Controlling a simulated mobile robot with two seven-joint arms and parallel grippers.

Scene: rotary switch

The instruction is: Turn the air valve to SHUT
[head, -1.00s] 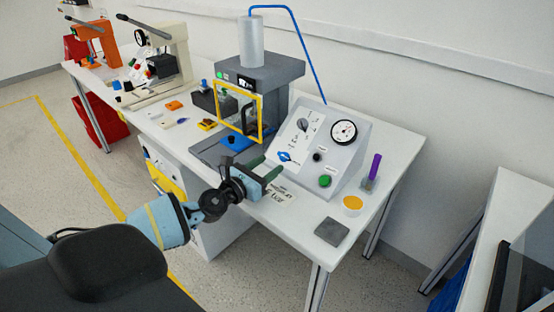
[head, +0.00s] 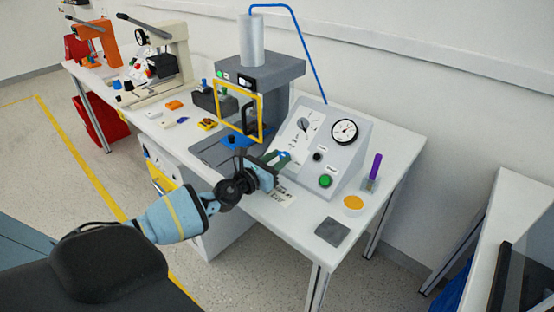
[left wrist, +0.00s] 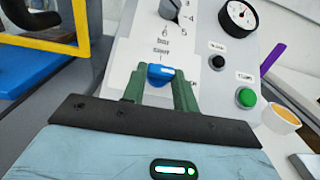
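The air valve is a small blue knob (head: 284,154) low on the sloping front of the grey control panel (head: 344,160). In the left wrist view the knob (left wrist: 160,73) sits between the tips of my green fingers, below small printed lettering; a label to its right is partly hidden. My left gripper (head: 277,158) is at the panel's lower left, and it also shows in the left wrist view (left wrist: 160,84). Its fingers appear closed onto both sides of the knob. The knob's exact pointing direction is hard to read. My right gripper is not in view.
Above the valve is a grey selector dial (left wrist: 171,8). A gauge (head: 344,131), a black button (head: 317,157) and a green button (head: 325,181) lie to the right. The yellow-framed press guard (head: 240,112) stands close on the left.

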